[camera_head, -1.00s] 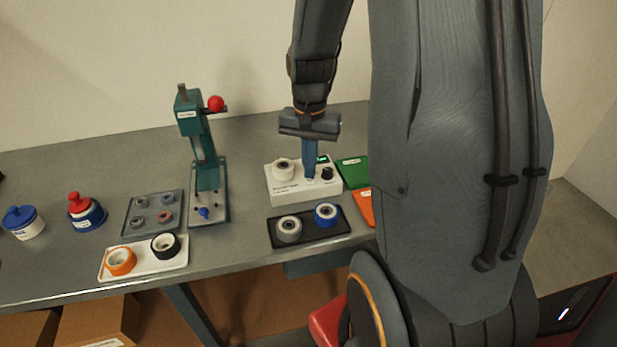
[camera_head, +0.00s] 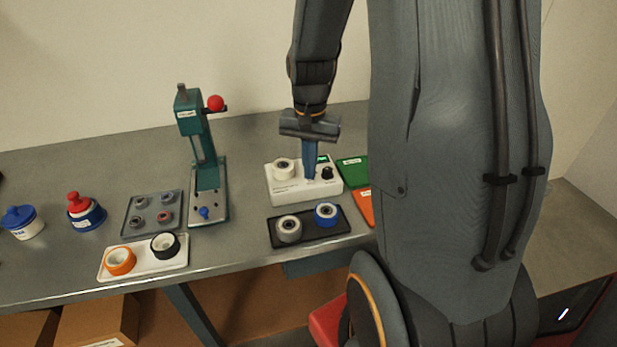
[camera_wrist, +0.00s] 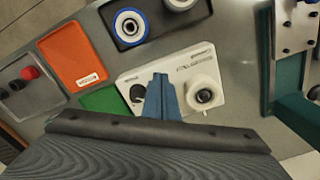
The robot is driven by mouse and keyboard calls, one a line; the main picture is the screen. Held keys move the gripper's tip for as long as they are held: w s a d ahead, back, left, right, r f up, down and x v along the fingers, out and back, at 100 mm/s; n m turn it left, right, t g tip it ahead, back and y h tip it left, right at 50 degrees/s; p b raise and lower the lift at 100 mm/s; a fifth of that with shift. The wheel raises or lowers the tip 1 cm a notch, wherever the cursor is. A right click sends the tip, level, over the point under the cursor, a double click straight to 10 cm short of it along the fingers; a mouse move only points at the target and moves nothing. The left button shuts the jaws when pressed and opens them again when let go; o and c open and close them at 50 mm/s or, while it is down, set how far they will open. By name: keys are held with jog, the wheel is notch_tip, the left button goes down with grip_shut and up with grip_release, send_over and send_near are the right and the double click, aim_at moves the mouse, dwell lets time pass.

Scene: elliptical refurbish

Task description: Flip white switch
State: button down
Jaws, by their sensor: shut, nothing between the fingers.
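The white device box (camera_head: 290,189) stands on the grey table under my gripper. It carries a white wheel with a dark centre (camera_head: 284,168), a black knob (camera_head: 327,173) and a small green display (camera_head: 323,158). In the wrist view the box (camera_wrist: 213,68) shows the black knob (camera_wrist: 137,92) left of my fingers and the wheel (camera_wrist: 204,95) right of them. My gripper (camera_head: 310,178) is shut and empty, its blue fingers pointing down at the box top between wheel and knob. The fingers hide the spot below them; I cannot make out the white switch or whether they touch it.
A black tray (camera_head: 271,236) with a grey and a blue wheel lies in front of the box. Green (camera_head: 352,172) and orange (camera_head: 365,203) mats lie to the right. A teal press (camera_head: 207,170) with a red ball stands left, beside trays of parts.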

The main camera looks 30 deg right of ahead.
jog(key=shift+f, duration=0.5)
jog(key=shift+r, duration=0.15)
notch_tip(320, 180, up, 7)
jog(key=p, duration=0.5)
jog(key=shift+p, duration=0.35)
dwell(0.6)
jog(key=s+a+f+n+b, duration=0.1)
jog(key=s+a+n+b, duration=0.1)
jog(key=a+n, duration=0.1)
jog(key=s+a+f+n+t+b, duration=0.1)
jog(key=s+a+f+n+b, duration=0.1)
jog(key=a, duration=0.3)
jog(key=s+a+f+n+b, duration=0.1)
jog(key=s+a+n+b, duration=0.2)
jog(key=a+n, duration=0.1)
jog(key=shift+s+a+f, duration=0.3)
jog(key=shift+s+a, duration=0.05)
jog(key=shift+w, duration=0.1)
